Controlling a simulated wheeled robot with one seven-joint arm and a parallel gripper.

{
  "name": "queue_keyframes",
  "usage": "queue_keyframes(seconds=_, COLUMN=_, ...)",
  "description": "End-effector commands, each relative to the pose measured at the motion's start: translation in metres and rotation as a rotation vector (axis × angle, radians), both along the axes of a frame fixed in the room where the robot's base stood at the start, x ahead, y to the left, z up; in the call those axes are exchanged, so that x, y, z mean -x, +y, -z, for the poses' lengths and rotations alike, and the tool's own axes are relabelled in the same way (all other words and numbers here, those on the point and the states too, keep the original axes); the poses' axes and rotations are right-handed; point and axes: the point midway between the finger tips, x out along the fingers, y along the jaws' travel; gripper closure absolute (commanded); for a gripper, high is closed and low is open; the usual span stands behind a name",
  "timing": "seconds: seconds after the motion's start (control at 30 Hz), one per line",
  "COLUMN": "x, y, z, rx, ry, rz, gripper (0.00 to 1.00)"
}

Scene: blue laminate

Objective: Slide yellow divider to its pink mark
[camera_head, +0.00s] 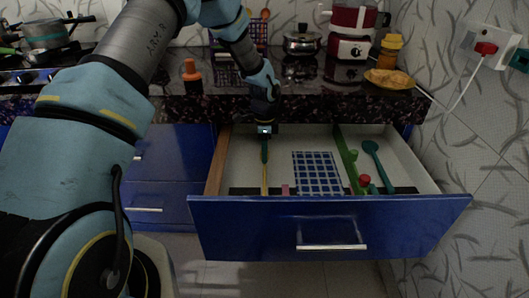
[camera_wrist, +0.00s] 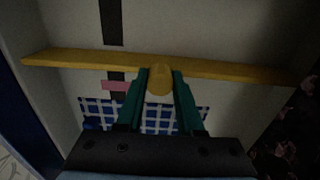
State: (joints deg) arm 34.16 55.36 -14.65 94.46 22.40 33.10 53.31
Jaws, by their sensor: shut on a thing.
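The yellow divider (camera_head: 265,181) stands in the left part of the open drawer, running front to back. In the wrist view the yellow divider (camera_wrist: 90,61) crosses the picture as a long bar with a rounded knob. My gripper (camera_head: 264,158) reaches down into the drawer over the divider. In the wrist view the teal fingers of my gripper (camera_wrist: 160,78) are shut on the knob, one on each side. The pink mark (camera_head: 285,190) lies on a dark strip near the drawer front, to the right of the divider. In the wrist view the pink mark (camera_wrist: 115,86) is apart from the bar.
A blue checked cloth (camera_head: 318,174) lies in the drawer right of the pink mark. Farther right are a green divider (camera_head: 345,158), a teal spoon (camera_head: 376,161) and a small red-topped thing (camera_head: 365,181). The drawer's wooden side (camera_head: 217,162) is close on the left.

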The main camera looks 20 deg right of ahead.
Motion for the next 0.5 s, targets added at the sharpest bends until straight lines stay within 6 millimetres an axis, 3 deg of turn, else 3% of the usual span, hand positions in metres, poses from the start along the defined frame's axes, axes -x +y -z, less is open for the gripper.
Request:
queue_keyframes(seconds=0.3, x=0.024, y=-0.053, z=0.001, rx=0.003, ry=-0.001, rz=0.003, gripper=1.00)
queue_keyframes(seconds=0.5, x=0.029, y=-0.064, z=-0.001, rx=0.003, ry=-0.001, rz=0.000, gripper=1.00)
